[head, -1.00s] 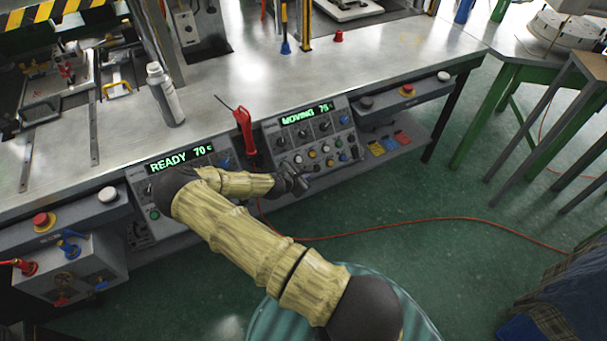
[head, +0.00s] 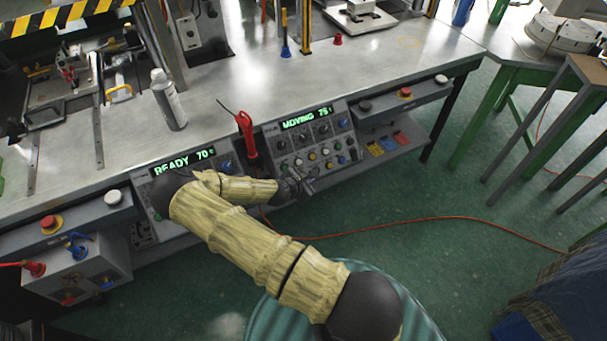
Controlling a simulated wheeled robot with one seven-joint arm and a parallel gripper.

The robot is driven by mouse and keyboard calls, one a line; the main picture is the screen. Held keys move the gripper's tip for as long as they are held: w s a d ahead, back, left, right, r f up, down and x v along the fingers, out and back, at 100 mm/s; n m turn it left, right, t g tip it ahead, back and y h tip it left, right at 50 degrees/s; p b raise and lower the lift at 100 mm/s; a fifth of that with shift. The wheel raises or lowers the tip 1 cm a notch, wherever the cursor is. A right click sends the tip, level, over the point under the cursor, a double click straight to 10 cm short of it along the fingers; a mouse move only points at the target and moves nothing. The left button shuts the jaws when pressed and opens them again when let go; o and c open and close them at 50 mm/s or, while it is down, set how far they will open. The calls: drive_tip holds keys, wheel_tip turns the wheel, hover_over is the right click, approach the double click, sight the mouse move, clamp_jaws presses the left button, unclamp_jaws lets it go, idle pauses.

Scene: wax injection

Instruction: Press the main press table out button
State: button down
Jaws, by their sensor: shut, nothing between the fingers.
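The right control panel (head: 272,143) has a green display (head: 306,118) reading MOVING 75, with dark knobs and several small coloured buttons below it. The left control panel (head: 228,158) has a display (head: 184,161) reading READY 70 and is partly hidden by my arm. My gripper (head: 308,186) is shut and empty at the lower edge of the right panel, close to its lower buttons. I cannot tell whether it touches one. The button labels are too small to read, so I cannot tell which is the table out button.
A red-handled tool (head: 246,135) stands between the panels. A spray bottle (head: 168,100) stands on the metal bench (head: 230,90). A plate with a white block (head: 362,22) lies at the back. Red stop buttons (head: 50,223) sit on the front edge.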

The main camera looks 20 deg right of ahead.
drive_tip(key=shift+s+r+p, duration=0.6)
drive_tip(key=shift+s+r, duration=0.1)
drive_tip(key=shift+s, duration=0.2)
drive_tip(key=s+a+r+m+g+y, duration=0.1)
drive_tip(key=s+a+r+m+y, duration=0.2)
drive_tip(key=r, duration=0.7)
drive_tip(key=s+a+r+m+g+y+p, duration=0.1)
drive_tip(key=s+a+r+m+y, duration=0.2)
drive_tip(key=s+a+r+m, duration=0.3)
drive_tip(key=s+a+r+m+g+y, duration=0.1)
drive_tip(key=s+a+r+m, duration=0.4)
drive_tip(key=r, duration=1)
drive_tip(key=s+m+y, duration=0.1)
drive_tip(key=s+m, duration=0.2)
drive_tip(key=m, duration=0.2)
drive_tip(key=shift+s+r+m+y, duration=0.2)
drive_tip(key=shift+r+m+y, duration=0.1)
drive_tip(key=shift+m+y, duration=0.1)
drive_tip(key=shift+w+a, duration=0.1)
drive_tip(key=shift+a, duration=0.05)
